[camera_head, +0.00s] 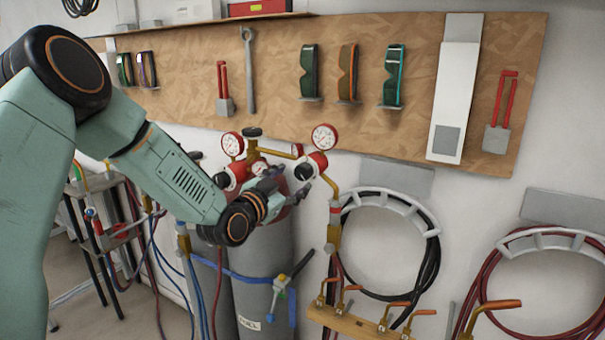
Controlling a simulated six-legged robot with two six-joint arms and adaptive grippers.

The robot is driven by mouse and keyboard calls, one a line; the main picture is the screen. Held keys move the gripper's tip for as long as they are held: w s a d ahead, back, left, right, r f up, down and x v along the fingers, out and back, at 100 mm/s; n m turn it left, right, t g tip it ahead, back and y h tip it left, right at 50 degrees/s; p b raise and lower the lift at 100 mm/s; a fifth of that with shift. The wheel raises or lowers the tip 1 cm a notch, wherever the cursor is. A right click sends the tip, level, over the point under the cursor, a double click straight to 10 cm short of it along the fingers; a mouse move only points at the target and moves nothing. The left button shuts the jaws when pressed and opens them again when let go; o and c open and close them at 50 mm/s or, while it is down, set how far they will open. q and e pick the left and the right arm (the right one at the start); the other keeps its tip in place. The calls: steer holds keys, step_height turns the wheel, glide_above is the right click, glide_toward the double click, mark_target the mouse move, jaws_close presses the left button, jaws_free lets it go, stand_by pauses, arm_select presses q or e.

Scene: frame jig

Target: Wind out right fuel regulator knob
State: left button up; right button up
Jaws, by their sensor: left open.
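The right regulator on the cylinder has a red body (319,161) with a black knob (304,172) facing front left. My left gripper (287,184) reaches in from the left, open and empty, with its fingers just left of and below this knob. I cannot tell whether a fingertip touches it. A second black knob (222,181) is on the left regulator, partly behind my arm. The grey cylinder (262,285) below has a white label that seems to read FUEL. My right gripper is out of view.
Round gauges (325,137) stand above the regulators. A wooden tool board (280,60) with goggles and strikers is on the wall behind. Hose coils (435,250) and a torch rack (355,322) are at the right. A blue strap (235,274) crosses the cylinder.

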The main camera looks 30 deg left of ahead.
mark_target(300, 174)
arm_select(q)
steer(key=w, duration=0.5)
steer(key=shift+w, duration=0.4)
steer(key=shift+s, duration=0.1)
steer(key=shift+s, duration=0.1)
steer(key=shift+c, duration=0.2)
steer(key=shift+w, duration=0.2)
steer(key=c, duration=0.5)
steer(key=shift+f, duration=0.1)
steer(key=c, duration=0.6)
steer(key=shift+c, duration=0.2)
steer(key=shift+n, duration=0.3)
